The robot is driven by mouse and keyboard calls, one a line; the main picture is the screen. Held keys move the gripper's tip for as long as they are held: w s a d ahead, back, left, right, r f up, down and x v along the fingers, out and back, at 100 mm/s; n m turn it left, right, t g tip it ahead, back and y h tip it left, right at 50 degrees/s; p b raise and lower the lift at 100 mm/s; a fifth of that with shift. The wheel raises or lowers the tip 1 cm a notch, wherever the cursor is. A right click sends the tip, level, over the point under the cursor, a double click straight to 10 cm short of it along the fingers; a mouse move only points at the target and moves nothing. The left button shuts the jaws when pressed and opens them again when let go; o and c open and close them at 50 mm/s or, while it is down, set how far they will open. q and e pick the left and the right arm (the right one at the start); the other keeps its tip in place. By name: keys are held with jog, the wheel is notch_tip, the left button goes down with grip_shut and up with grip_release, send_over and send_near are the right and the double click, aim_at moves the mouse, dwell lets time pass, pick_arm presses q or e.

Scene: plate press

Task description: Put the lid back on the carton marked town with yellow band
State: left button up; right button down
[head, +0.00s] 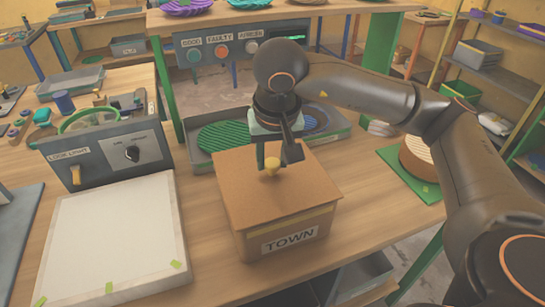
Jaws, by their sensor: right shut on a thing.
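The brown carton (247,246) stands on the wooden table in the middle of the head view. Its front carries a white label reading TOWN and a yellow band just under the top edge. The flat brown lid (241,193) is over the carton's top and looks lined up with it. I cannot tell whether it is fully seated. My left gripper is out of view.
A grey tray (202,168) with green and blue ribbed plates lies just behind the carton. A white light panel (113,240) and its LOOK LIGHT control box (105,152) stand left. A round wooden piece on a green mat (427,189) lies right.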

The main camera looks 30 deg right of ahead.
jog(key=shift+f+b, duration=0.25)
jog(key=shift+b, duration=0.15)
dwell(0.5)
dwell(0.3)
grip_release()
dwell(0.5)
jog(key=shift+r, duration=0.15)
jog(key=shift+r+p, duration=2.35)
jog(key=shift+r, duration=1.05)
grip_shut()
